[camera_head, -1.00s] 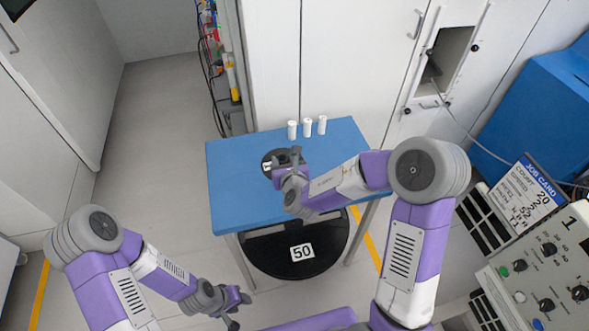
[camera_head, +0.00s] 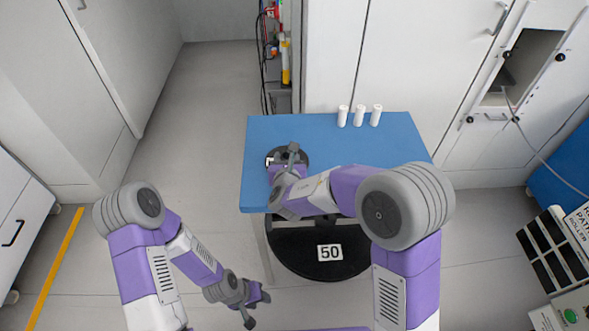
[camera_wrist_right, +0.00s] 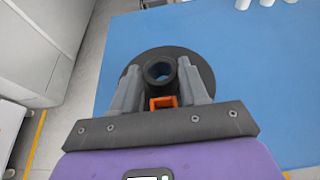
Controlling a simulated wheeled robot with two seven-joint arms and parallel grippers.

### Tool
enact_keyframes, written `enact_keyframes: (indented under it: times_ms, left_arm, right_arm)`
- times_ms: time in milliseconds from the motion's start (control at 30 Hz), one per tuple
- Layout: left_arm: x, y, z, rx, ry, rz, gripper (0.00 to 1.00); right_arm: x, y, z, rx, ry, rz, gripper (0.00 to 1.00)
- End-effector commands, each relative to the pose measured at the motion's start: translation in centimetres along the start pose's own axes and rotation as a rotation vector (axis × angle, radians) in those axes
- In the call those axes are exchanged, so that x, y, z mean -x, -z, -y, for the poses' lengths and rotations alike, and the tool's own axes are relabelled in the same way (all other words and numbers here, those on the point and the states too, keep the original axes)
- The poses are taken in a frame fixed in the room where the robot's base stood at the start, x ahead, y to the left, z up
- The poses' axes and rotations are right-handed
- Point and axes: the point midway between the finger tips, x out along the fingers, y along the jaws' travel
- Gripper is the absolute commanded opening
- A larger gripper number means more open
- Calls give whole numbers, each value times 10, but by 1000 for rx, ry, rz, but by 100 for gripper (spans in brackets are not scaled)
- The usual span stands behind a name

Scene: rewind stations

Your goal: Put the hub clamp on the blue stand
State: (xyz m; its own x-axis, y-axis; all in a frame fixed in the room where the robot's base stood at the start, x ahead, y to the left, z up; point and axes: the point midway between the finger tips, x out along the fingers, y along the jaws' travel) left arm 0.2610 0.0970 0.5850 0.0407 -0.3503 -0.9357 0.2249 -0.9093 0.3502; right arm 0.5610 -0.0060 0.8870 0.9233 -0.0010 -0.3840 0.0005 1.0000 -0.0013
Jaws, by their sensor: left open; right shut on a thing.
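The hub clamp is a black disc (camera_head: 302,156) with a dark hollow tube (camera_wrist_right: 160,71) at its middle and an orange part (camera_wrist_right: 163,102). My right gripper (camera_head: 284,159) is shut on it, its grey fingers on both sides of the tube in the right wrist view (camera_wrist_right: 160,84). The clamp is over the left part of the blue stand's top (camera_head: 340,150). I cannot tell whether the disc touches the top. My arm hides part of the disc in the head view. My left gripper (camera_head: 256,308) is open and empty, low in front of the stand.
Three white cylinders (camera_head: 359,115) stand near the stand's back edge. A black round base with a "50" label (camera_head: 330,252) is below its front. White cabinets (camera_head: 420,70) rise behind. The right side of the top is bare.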

Motion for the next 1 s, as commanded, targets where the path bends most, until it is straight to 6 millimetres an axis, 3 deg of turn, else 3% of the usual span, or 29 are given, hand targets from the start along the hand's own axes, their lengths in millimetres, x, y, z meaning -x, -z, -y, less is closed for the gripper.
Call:
enact_keyframes:
  times_ms: [367,767,800,933,1000]
  left_arm:
    - [-16,1,6,0,0,0,43]
    - [-20,1,7,0,0,0,43]
    - [-18,1,7,0,0,0,43]
    - [-18,1,7,0,0,0,43]
    - [-18,1,7,0,0,0,43]
  right_arm:
    - [-16,39,-1,0,-2,1,2]
    - [-18,42,-1,-2,-2,3,2]
    - [-17,42,0,-1,-2,0,50]
    - [-17,42,0,-1,-2,1,69]
    - [-17,42,0,-1,-2,1,69]
